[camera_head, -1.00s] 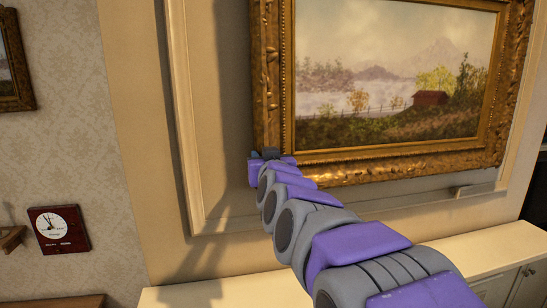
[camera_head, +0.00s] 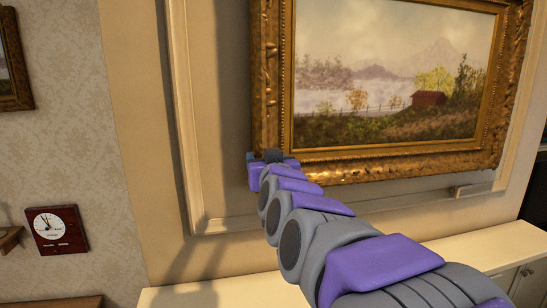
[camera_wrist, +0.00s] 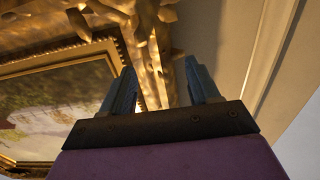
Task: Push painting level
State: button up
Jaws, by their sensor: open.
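The painting (camera_head: 385,75) hangs on the wall in an ornate gold frame (camera_head: 400,165). Its lower edge looks tilted in the head view, but the slanted view makes the true angle hard to judge. My gripper (camera_head: 265,155) is at the frame's lower left corner. In the wrist view my gripper (camera_wrist: 165,88) is open, its two blue-grey fingers apart, with the gold frame (camera_wrist: 150,50) showing behind and between them. Nothing is held. I cannot tell whether the fingertips touch the frame. My gripper hides the corner itself in the head view.
A cream wall moulding (camera_head: 183,110) surrounds the painting. A white cabinet top (camera_head: 500,250) runs below it. A red clock (camera_head: 57,230) and another framed picture (camera_head: 12,60) hang at the left. A small plate (camera_head: 472,190) is below the frame's right end.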

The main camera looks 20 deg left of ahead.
jog(key=b+v, duration=0.1)
jog(key=v, duration=1.3)
jog(key=shift+d+b, duration=0.3)
jog(key=shift+b, duration=0.05)
jog(key=shift+r, duration=0.1)
jog(key=s+d+f+m+g+h+b, duration=0.1)
jog(key=s+d+f+g+h+b, duration=0.3)
jog(key=f, duration=0.7)
jog(key=d+f+m+g+b, duration=0.1)
jog(key=d+f, duration=0.4)
jog(key=f, duration=0.5)
jog(key=s+d+f+g+h+b, duration=0.25)
jog(key=d+f, duration=0.25)
jog(key=f, duration=0.6)
jog(key=s+d+f+m+g+h+b, duration=0.1)
jog(key=s+d+f+m+g+b, duration=0.1)
jog(key=s+d+f, duration=0.4)
jog(key=s+d+f+m+g+h+b, duration=0.2)
jog(key=s+d+f+g+b, duration=0.3)
jog(key=s+f, duration=0.8)
jog(key=shift+s+d+g+b, duration=0.3)
jog(key=shift+s+d+g, duration=0.75)
jog(key=shift+s+g, duration=0.2)
jog(key=shift+w+f, duration=0.1)
